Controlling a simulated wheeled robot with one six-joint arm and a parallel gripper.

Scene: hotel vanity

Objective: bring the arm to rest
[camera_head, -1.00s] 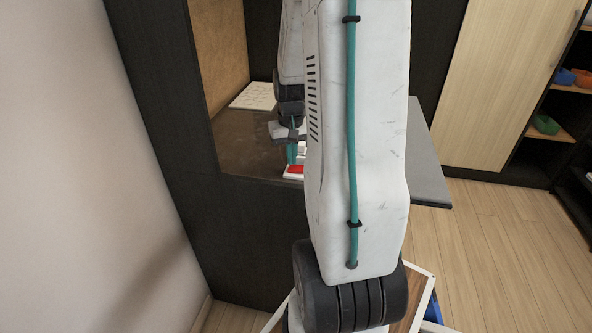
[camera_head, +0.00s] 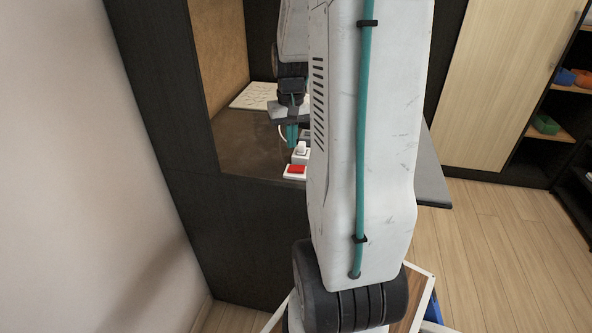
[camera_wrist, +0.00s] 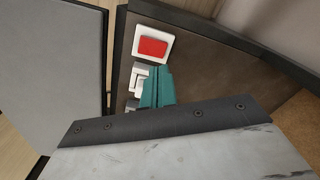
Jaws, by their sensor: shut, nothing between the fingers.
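My gripper (camera_head: 292,134) hangs from my white arm over the dark vanity top (camera_head: 240,140). Its teal fingers point down and are shut with nothing between them. In the wrist view my gripper (camera_wrist: 157,88) shows beside a red rocker switch (camera_wrist: 152,47) in a white frame. The red switch (camera_head: 295,170) also shows in the head view, near the vanity's front edge and below the fingers. A white switch or fitting (camera_head: 301,150) stands just behind it, partly hidden by my gripper in the wrist view.
A white patterned panel (camera_head: 254,96) lies at the back of the vanity top. A dark side wall (camera_head: 165,110) stands at the left. A grey surface (camera_head: 433,180) juts out right of my arm. Shelves with coloured bowls (camera_head: 545,124) stand far right; the wooden floor (camera_head: 500,250) is open.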

